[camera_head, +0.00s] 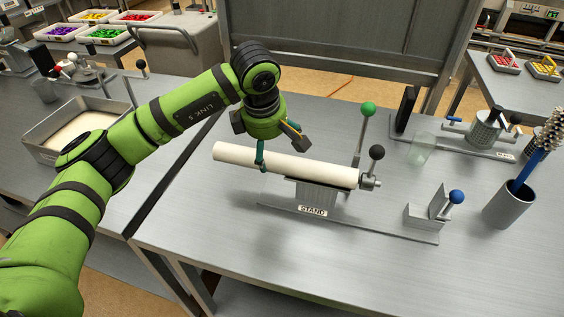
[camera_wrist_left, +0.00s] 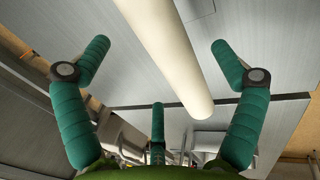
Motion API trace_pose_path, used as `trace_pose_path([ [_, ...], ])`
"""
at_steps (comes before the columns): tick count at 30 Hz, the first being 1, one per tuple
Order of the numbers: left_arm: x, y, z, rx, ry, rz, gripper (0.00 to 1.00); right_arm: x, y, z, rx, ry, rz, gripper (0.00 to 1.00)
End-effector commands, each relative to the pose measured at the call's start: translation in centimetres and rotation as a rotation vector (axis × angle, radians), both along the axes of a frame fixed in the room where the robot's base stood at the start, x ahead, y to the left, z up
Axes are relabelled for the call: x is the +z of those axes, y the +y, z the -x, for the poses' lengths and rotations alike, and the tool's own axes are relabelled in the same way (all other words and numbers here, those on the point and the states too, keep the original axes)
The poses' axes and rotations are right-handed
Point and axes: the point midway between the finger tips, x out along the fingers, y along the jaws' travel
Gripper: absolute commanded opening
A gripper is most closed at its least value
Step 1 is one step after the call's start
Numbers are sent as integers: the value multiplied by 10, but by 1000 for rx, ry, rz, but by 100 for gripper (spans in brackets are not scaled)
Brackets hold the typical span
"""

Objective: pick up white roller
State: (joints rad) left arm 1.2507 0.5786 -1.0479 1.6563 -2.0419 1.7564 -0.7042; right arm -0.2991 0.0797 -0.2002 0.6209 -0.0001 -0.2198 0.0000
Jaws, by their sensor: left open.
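The white roller (camera_head: 285,164) lies roughly level across a grey metal stand (camera_head: 318,192) labelled "STAND". Its right end meets a metal fitting with a black-knobbed lever (camera_head: 376,154). My left gripper (camera_head: 277,150) is open above the left half of the roller, and one teal finger hangs in front of the roller's near side. In the left wrist view the roller (camera_wrist_left: 172,58) runs between the spread teal fingers (camera_wrist_left: 158,50), with visible gaps on both sides. A third finger shows below. My right gripper is not in view.
A green-knobbed lever (camera_head: 367,110) rises behind the roller's right end. A bracket with a blue knob (camera_head: 455,197) stands to the right, beside a grey cup (camera_head: 509,205) holding a brush. A clear glass (camera_head: 421,147) stands behind. The table's front is clear.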

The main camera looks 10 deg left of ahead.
Motion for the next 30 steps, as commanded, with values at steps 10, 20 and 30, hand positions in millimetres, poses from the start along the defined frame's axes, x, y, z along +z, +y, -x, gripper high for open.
trace_pose_path([
  [10, -43, -4, -12, 4, 3, 1, 94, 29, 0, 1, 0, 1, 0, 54],
  [20, -47, -3, -13, 3, 1, 1, 70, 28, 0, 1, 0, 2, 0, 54],
  [30, -46, -3, -13, 4, -1, 2, 7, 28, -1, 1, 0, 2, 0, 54],
])
